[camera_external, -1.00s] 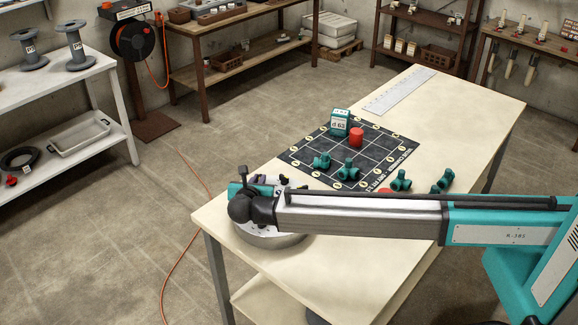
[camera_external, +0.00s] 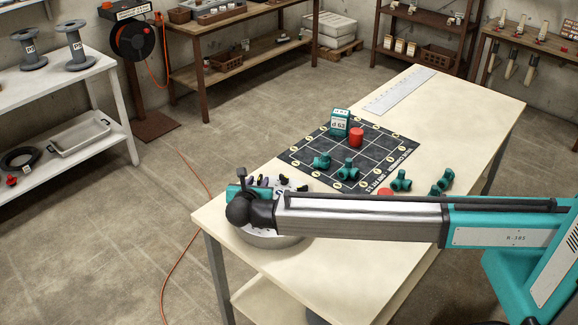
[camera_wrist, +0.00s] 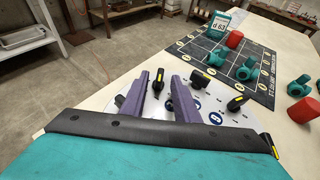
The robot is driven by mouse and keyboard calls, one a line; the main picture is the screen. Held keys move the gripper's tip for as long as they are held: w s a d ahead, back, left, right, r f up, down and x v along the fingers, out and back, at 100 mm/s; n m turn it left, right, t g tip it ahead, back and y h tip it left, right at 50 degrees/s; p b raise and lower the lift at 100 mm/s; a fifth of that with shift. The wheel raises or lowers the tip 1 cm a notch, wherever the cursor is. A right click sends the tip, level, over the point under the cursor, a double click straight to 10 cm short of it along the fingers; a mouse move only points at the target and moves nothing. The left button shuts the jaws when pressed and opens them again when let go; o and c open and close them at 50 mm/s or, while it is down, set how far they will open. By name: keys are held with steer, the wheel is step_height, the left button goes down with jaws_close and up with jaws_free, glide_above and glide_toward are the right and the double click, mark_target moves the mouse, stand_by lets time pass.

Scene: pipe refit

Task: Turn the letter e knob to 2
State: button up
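The round white dial panel (camera_wrist: 225,112) sits on the table and carries several black knobs with yellow marks. One knob (camera_wrist: 197,82) stands right of my fingers, another (camera_wrist: 236,103) further right, and another (camera_wrist: 158,82) shows in the gap between my fingers. A further knob (camera_wrist: 169,104) is partly covered by the right finger. The letters are too small to read, so I cannot tell which knob is e. My gripper (camera_wrist: 160,76) has two purple fingers, apart, over the panel's left part. In the external view, my arm partly hides the panel (camera_external: 290,183).
A dark grid mat (camera_external: 310,152) lies behind the panel, with a teal d 63 block (camera_external: 340,122), a red cylinder (camera_external: 356,137) and teal pipe fittings (camera_external: 348,170). More fittings (camera_external: 401,181) lie to the right. A ruler (camera_external: 400,92) lies at the table's far end.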

steer(key=b+v, duration=0.2)
steer(key=v, duration=1)
steer(key=shift+f, duration=0.1)
steer(key=o, duration=0.5)
steer(key=shift+w, duration=0.15)
steer(key=w+d+m+g, duration=0.1)
steer(key=w+m, duration=0.1)
steer(key=w+d+m+g, duration=0.1)
steer(key=w, duration=0.1)
steer(key=w+d+m+g, duration=0.2)
steer(key=shift+w+f+m+y, duration=0.1)
steer(key=shift+f+m+y, duration=0.2)
steer(key=w+d+m+g, duration=0.1)
steer(key=m, duration=0.1)
steer(key=w+d+r+m+g+y, duration=0.1)
steer(key=shift+w+m+g, duration=0.3)
steer(key=shift+m+g, duration=0.1)
steer(key=w+d+r+m+g+y, duration=0.1)
steer(key=w+r+m+g+y, duration=0.1)
steer(key=r+m, duration=0.2)
steer(key=w+d+r+m+g+y+p, duration=0.1)
steer(key=r+m+g+y, duration=0.2)
steer(key=r+m, duration=0.1)
steer(key=shift+w+d+r+m, duration=0.3)
steer(key=shift+w+m, duration=0.1)
steer(key=shift+m, duration=0.4)
steer(key=shift+f, duration=0.1)
